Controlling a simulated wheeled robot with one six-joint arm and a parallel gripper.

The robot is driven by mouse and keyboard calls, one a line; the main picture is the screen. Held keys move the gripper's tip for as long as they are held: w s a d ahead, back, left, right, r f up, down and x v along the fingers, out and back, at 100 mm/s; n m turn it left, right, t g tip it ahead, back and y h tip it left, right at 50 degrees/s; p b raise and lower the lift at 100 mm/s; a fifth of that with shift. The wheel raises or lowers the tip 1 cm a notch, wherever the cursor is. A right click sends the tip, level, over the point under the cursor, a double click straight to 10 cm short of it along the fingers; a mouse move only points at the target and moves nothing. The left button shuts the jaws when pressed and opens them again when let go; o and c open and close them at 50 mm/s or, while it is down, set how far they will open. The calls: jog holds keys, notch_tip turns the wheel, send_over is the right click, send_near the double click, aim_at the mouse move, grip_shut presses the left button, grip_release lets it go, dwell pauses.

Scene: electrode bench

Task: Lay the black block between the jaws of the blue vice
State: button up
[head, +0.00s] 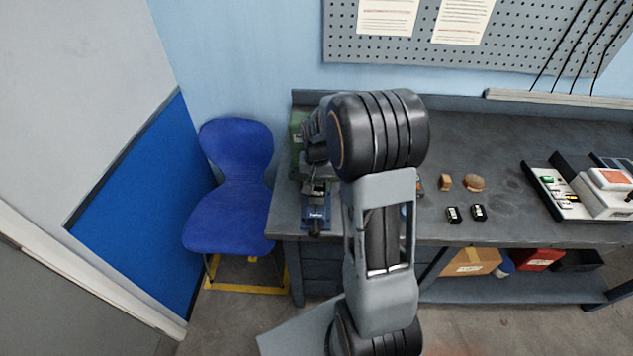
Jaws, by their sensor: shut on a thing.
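The blue vice (316,217) stands at the left end of the grey bench, near its front edge. Its dark handle points toward the front. My gripper (318,183) is directly over or at the vice's jaws, pointing down, and is partly hidden by my own wrist. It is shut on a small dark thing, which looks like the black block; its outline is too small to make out. Whether it touches the vice jaws cannot be told from this view.
A green machine (296,145) stands behind the vice. A control box (555,192) is further right. A blue chair (235,185) stands left of the bench.

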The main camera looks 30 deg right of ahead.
jog(key=shift+f, duration=0.1)
jog(key=o, duration=1.2)
jog(key=shift+c, duration=0.2)
